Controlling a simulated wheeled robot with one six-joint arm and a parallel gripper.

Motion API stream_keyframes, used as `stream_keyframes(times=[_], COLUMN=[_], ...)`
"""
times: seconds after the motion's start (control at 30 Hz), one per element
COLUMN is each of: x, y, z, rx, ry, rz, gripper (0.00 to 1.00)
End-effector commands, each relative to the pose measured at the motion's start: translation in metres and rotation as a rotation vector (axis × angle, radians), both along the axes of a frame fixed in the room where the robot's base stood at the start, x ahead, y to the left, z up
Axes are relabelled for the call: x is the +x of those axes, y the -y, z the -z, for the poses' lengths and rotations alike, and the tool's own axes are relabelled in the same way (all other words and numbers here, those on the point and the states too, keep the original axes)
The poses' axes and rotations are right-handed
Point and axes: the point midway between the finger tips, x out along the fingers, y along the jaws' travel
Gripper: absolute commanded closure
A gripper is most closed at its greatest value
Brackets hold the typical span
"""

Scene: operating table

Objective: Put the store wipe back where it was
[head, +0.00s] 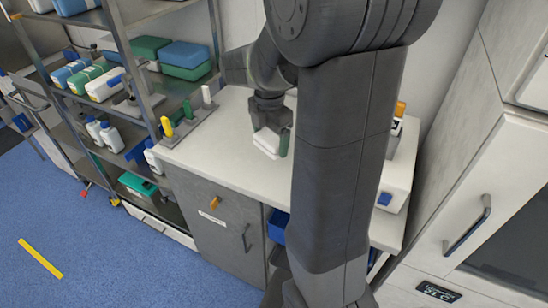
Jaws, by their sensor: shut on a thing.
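My gripper (269,122) points down over the white counter (222,158), left of my own arm link. It is shut on a small white pack with a green side (266,143), which I take to be the store wipe. The pack is at or just above the counter top; I cannot tell whether it touches. Part of it is hidden by the gripper. Similar white packs with green (86,79) and blue (72,73) lie on the metal shelf at left.
A rack with yellow, green and white upright items (186,117) stands on the counter's left end. A metal shelf unit (134,58) holds boxes and bottles. A white box (400,170) sits behind my arm at right.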

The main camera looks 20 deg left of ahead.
Motion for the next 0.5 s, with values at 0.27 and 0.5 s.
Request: stream_keyframes(times=[0.27, 0.5], x=[0.000, -0.001], y=[0.000, 0.001], z=[0.041, 0.073], rx=[-0.002, -0.003], ry=[-0.002, -0.003], rz=[0.000, 0.000], gripper=[0.40, 0.40])
